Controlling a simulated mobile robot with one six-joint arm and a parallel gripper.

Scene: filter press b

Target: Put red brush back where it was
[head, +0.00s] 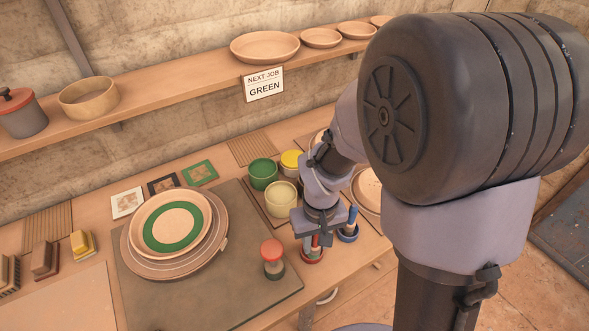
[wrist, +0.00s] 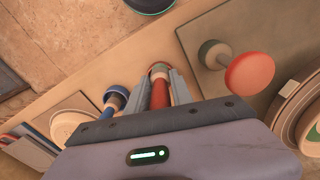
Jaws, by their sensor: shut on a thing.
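The red brush (head: 315,240) is held upright between the fingers of my gripper (head: 320,225). Its red handle (wrist: 159,95) also shows in the wrist view, between the fingertips (wrist: 162,88). Its lower end is at the red-rimmed holder (head: 312,255) near the table's front edge; I cannot tell whether it rests on the bottom. The holder shows only partly beyond the handle in the wrist view (wrist: 159,67). The blue brush (head: 352,216) stands in the blue holder (head: 347,234), just right of my gripper.
A red-topped stamper (head: 273,249) stands close on the left, on the dark mat (head: 215,290). Green (head: 263,174), yellow and cream pots stand behind my gripper. A plate with a green ring (head: 172,222) lies farther left. A sign (head: 263,86) reads "NEXT JOB GREEN".

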